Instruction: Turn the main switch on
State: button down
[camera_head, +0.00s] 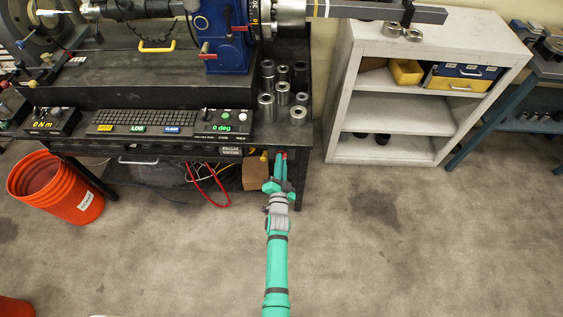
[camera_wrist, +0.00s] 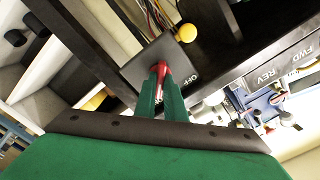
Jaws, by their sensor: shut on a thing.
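The main switch is a red handle (camera_wrist: 161,71) on a dark square plate (camera_wrist: 140,72) in the wrist view. An OFF label is printed on the plate, to the right of the handle. My gripper (camera_wrist: 160,88) has its two green fingers closed on the red handle. In the head view my gripper (camera_head: 279,163) reaches up to the bench's front edge, near its right end. A bit of the red handle (camera_head: 284,155) shows at the fingertips there. The fingers hide part of the handle, so its exact angle is hard to tell.
The workbench (camera_head: 290,133) carries a keyboard console (camera_head: 143,122), a blue machine (camera_head: 225,40) and several metal sockets (camera_head: 267,106). A FWD/REV panel (camera_wrist: 290,62) lies right of the switch in the wrist view. An orange bucket (camera_head: 62,188) and a grey shelf (camera_head: 345,100) stand on the floor.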

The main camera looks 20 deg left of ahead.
jog(key=c, duration=1.8)
grip_release()
jog(key=shift+w, duration=0.1)
jog(key=shift+c, duration=0.2)
jog(key=v, duration=1)
jog(key=shift+s, duration=0.4)
jog(key=shift+w, duration=0.15)
